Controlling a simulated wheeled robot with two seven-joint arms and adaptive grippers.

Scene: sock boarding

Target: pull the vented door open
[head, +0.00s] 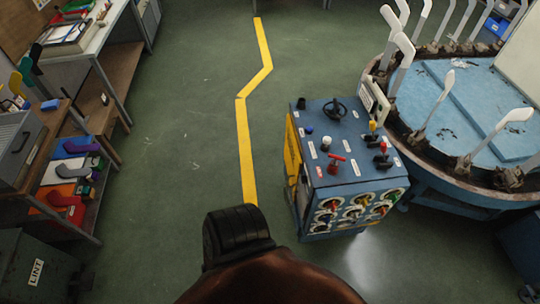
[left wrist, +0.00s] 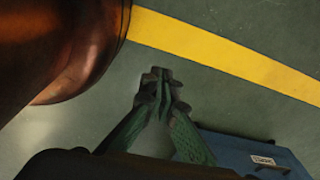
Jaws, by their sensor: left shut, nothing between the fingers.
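I cannot make out a vented door with certainty in either view. My left gripper (left wrist: 160,78) shows in the left wrist view, its dark green fingers together and empty above the green floor. A blue surface (left wrist: 235,150) with a white label and a dark part is at the lower right there, apart from the fingertips. In the head view a blue control console (head: 345,145) with knobs, levers and a dark handwheel stands right of centre. My right gripper is in neither view.
A round blue-topped machine (head: 435,90) with upright white sock forms stands at the right. A shelf rack (head: 100,165) with coloured socks and a dark bin (head: 38,270) labelled LINT are at the left. Green floor with a yellow line (head: 244,150) is clear between.

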